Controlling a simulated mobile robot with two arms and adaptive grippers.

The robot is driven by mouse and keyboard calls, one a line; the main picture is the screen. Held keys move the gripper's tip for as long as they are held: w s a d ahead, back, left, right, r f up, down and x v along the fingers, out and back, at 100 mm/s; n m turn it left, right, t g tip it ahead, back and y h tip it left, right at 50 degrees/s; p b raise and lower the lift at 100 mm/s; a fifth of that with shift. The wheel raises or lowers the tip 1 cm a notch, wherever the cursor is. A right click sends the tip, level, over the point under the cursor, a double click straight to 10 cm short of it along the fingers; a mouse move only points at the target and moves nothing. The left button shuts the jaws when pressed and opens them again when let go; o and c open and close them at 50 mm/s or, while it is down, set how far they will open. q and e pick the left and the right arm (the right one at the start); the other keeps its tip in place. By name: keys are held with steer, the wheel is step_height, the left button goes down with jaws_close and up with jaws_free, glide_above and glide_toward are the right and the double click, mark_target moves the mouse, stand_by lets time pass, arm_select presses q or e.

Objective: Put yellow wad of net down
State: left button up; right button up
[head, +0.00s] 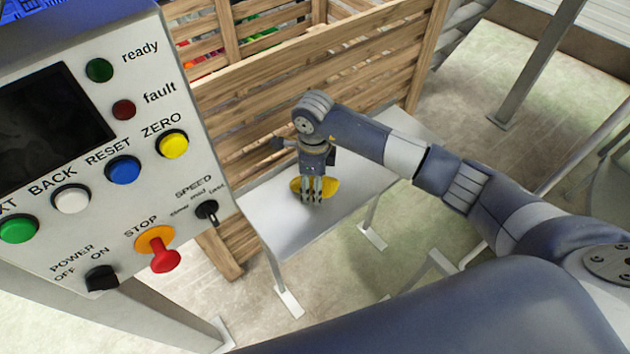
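The yellow wad of net (328,186) is at the top of a small grey metal table (270,222), near its middle. My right gripper (312,200) points down at the wad, with its fingers in front of it. Yellow shows on both sides of the fingers. The fingers look close together, but whether they grip the wad or only stand over it is hard to see. Whether the wad touches the tabletop is also unclear. My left gripper is not in view.
A control panel (135,130) with buttons and a red stop knob (163,256) stands close on the left. A slatted wooden crate (290,88) with colourful things inside stands behind the table. Metal posts (540,65) rise at the right. The tabletop around the wad is bare.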

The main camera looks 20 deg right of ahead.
steer(key=shift+s+a+f, duration=0.1)
steer(key=shift+s, duration=0.05)
steer(key=shift+a+b, duration=0.1)
steer(key=shift+b, duration=0.2)
steer(key=o, duration=0.7)
steer(key=shift+o, duration=0.6)
steer(key=shift+f, duration=0.1)
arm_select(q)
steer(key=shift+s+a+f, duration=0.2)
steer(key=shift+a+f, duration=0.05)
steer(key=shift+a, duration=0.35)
arm_select(e)
steer(key=shift+r, duration=0.2)
